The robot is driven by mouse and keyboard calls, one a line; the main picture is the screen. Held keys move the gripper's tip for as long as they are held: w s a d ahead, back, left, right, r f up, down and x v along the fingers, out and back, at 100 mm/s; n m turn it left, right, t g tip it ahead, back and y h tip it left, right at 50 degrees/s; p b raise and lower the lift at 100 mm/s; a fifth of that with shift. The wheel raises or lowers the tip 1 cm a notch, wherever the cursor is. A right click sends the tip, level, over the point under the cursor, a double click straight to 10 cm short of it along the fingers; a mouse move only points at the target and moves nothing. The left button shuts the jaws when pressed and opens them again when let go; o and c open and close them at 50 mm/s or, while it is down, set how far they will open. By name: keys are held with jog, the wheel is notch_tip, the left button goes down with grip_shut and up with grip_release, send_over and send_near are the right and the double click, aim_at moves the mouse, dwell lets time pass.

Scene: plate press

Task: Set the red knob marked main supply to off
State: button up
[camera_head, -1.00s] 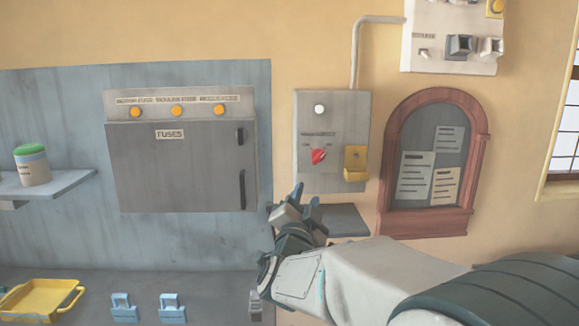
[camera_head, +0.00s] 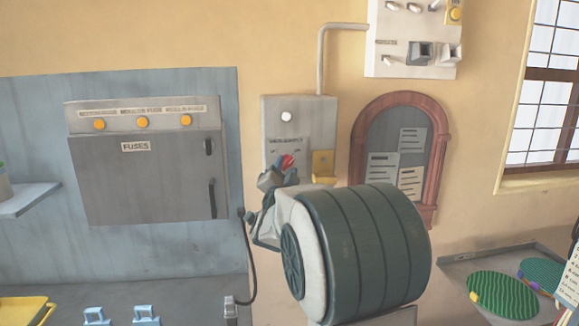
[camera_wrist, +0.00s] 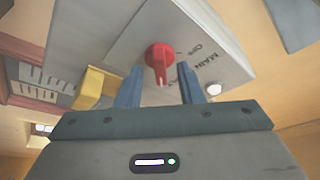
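The red knob (camera_head: 287,161) is on the grey main supply panel (camera_head: 276,108), partly hidden by my arm in the head view. In the wrist view the red knob (camera_wrist: 160,57) is round with a narrow pointer toward the bottom of the picture, toward my gripper. The words "MAIN" and "OFF" are readable on the panel (camera_wrist: 208,45) to its right. My gripper (camera_wrist: 160,80) is open, its two blue fingers either side of the pointer with gaps; contact is not seen. In the head view my gripper (camera_head: 276,174) is at the knob, its fingers hard to make out.
A yellow bracket (camera_head: 323,164) sits beside the knob, close to one finger in the wrist view (camera_wrist: 95,88). A white lamp (camera_head: 286,116) is above the knob. A fuse cabinet (camera_head: 145,178) stands left, an arched noticeboard (camera_head: 435,150) right.

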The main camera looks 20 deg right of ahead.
jog(key=shift+w, duration=0.1)
grip_shut()
jog(key=shift+d, duration=0.4)
jog(key=shift+a, duration=0.25)
jog(key=n+t+y+b, duration=0.1)
jog(key=n+y+b, duration=0.1)
jog(key=n+b, duration=0.4)
jog(key=n+t+y+b, duration=0.1)
jog(key=n+y+b, duration=0.2)
jog(key=n+b, duration=0.2)
jog(key=d+n+t+y+b, duration=0.1)
jog(key=n+t+y+b, duration=0.1)
jog(key=n+b, duration=0.4)
jog(key=shift+f+n+y+b, duration=0.3)
jog(key=shift+f+n+y, duration=0.1)
jog(key=shift+n, duration=0.2)
jog(key=n+y, duration=0.1)
jog(key=n, duration=0.1)
jog(key=n+y+p, duration=0.1)
jog(key=n, duration=0.1)
jog(key=n+g+y+p, duration=0.1)
jog(key=n, duration=0.2)
jog(key=shift+s+d+r, duration=0.2)
jog(key=shift+r, duration=0.05)
jog(key=shift+n, duration=0.3)
